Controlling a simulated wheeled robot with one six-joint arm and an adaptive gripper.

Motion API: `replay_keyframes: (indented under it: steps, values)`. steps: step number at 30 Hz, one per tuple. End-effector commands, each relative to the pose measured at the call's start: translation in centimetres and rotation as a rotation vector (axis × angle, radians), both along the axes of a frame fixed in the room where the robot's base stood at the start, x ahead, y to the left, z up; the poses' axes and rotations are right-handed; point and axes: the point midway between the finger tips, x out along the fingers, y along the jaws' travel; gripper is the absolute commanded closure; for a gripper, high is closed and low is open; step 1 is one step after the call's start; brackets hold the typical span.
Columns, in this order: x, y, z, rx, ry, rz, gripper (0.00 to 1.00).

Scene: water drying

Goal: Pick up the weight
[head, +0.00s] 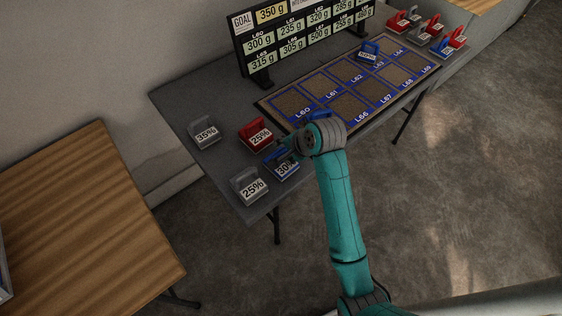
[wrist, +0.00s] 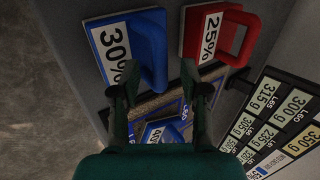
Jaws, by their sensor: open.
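The weights are blocks with handles and percent labels. A blue 30% weight (head: 285,169) stands at the near part of the grey table, with a grey 25% (head: 250,188) and a red 25% (head: 256,136) beside it. My gripper (head: 287,147) is over the blue 30% weight and partly hides it. In the wrist view, the open fingers (wrist: 159,68) stand either side of the 30% weight's blue handle (wrist: 154,52); contact cannot be told. The red 25% weight (wrist: 212,35) is close to the right finger. Another blue weight (wrist: 163,131) shows partly behind the gripper.
A grey 35% weight (head: 206,134) stands at the table's left. A mat with labelled squares (head: 318,83) holds a blue weight (head: 369,51). The goal board (head: 300,42) stands behind it. Several red and grey weights (head: 452,39) are at the far end. A wooden table (head: 80,215) is at left.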

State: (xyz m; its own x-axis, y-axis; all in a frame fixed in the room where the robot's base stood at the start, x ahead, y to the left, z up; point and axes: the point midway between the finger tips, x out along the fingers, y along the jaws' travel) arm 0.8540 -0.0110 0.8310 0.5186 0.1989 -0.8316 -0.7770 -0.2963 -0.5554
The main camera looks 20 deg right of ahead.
Motion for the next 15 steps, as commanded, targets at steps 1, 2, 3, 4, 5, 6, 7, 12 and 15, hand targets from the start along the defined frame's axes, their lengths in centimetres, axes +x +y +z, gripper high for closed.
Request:
replay_keyframes:
  steps: [1, 2, 3, 4, 5, 6, 7, 12, 15]
  values:
    - [0.33, 0.17, -0.57, 0.0, 0.002, 0.001, 0.55]
    - [0.5, 0.22, -0.8, 0.0, 0.001, 0.001, 0.55]
    - [0.67, 0.29, -1.04, -0.001, 0.001, 0.001, 0.55]
    - [0.76, 0.32, -1.2, -0.001, 0.001, 0.001, 0.55]
    - [0.83, 0.35, -1.32, -0.001, 0.001, 0.001, 0.55]
    - [0.89, 0.36, -1.42, -0.001, 0.001, 0.001, 0.55]
    - [0.91, 0.37, -1.45, -0.001, 0.001, 0.001, 0.55]
    - [0.91, 0.35, -1.43, -0.001, 0.0, 0.001, 0.55]
    - [0.91, 0.35, -1.42, -0.001, 0.0, 0.001, 0.77]
